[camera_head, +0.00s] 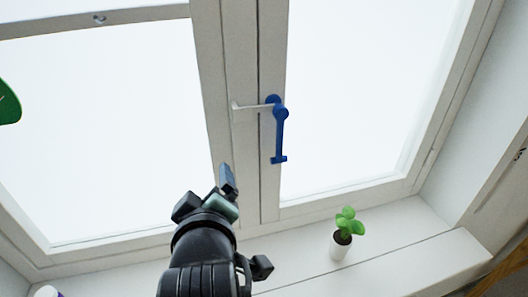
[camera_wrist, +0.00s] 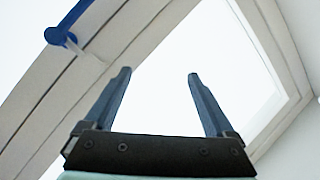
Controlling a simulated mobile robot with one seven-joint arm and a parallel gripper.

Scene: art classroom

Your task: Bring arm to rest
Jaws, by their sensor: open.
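My gripper (camera_head: 228,178) is raised in front of the window, left of and below the blue window handle (camera_head: 280,130) in the head view. In the wrist view my gripper (camera_wrist: 157,80) has its two fingers spread apart with nothing between them. The blue handle also shows in the wrist view (camera_wrist: 60,32), at the upper left, apart from the fingers. In the head view the handle's long part hangs downward on the window frame. My arm (camera_head: 205,250) comes up from the bottom of the head view.
The white window frame (camera_head: 237,60) fills the background. A small potted plant (camera_head: 341,245) stands on the sill (camera_head: 400,245) to the right of my arm. A green leaf-like shape (camera_head: 8,103) shows at the left edge. A small white and purple object (camera_head: 47,292) shows at the bottom left.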

